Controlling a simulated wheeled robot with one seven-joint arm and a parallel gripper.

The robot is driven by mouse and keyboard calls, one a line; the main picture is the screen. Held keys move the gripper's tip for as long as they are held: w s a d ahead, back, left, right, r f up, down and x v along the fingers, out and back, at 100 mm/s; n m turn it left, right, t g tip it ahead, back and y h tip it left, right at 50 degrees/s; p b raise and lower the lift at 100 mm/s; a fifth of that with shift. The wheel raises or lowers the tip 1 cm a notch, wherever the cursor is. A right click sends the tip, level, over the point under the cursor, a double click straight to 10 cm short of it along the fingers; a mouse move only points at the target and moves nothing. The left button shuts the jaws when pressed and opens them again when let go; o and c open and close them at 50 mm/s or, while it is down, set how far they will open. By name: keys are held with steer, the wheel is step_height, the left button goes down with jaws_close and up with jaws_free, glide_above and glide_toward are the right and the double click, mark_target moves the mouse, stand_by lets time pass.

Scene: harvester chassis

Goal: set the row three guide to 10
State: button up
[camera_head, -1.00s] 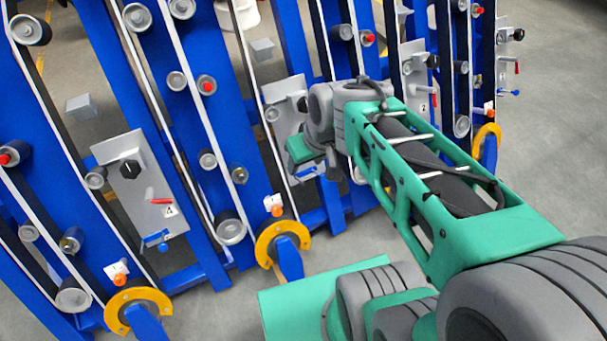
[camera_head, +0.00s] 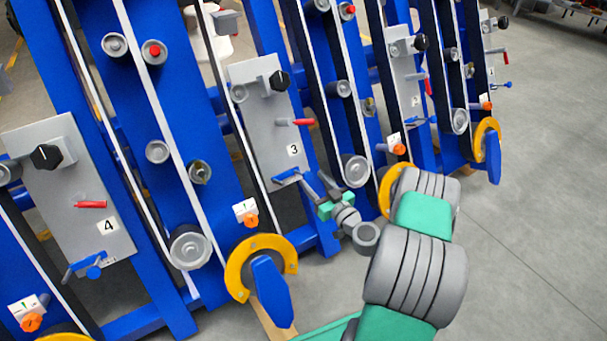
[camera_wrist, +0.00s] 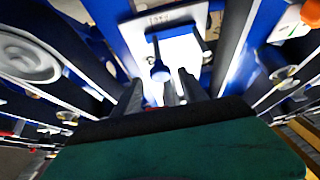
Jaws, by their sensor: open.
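The row three panel (camera_head: 268,128) is a grey plate marked 3. It carries a black knob (camera_head: 279,81), a red lever (camera_head: 297,122) and a blue handle (camera_head: 287,176) at its lower end. I cannot tell which part is the guide, and no setting of 10 is readable. My gripper (camera_head: 322,188) is open and empty, just right of the blue handle. In the wrist view the blue handle (camera_wrist: 159,62) lies over a bright plate with small blurred marks along its edge, just beyond my fingers (camera_wrist: 165,95). Contact is not clear.
The panel marked 4 (camera_head: 70,190) stands at the left, with similar controls. Further panels (camera_head: 408,75) stand to the right. Yellow rings (camera_head: 262,246) and orange knobs (camera_head: 251,221) line the blue frames low down. Grey floor (camera_head: 530,220) at the right is clear.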

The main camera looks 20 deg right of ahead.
steer(key=w+a+b, duration=0.1)
steer(key=w, duration=0.5)
steer(key=shift+w+a, duration=0.15)
steer(key=shift+c, duration=0.2)
jaws_close()
stand_by(0.9)
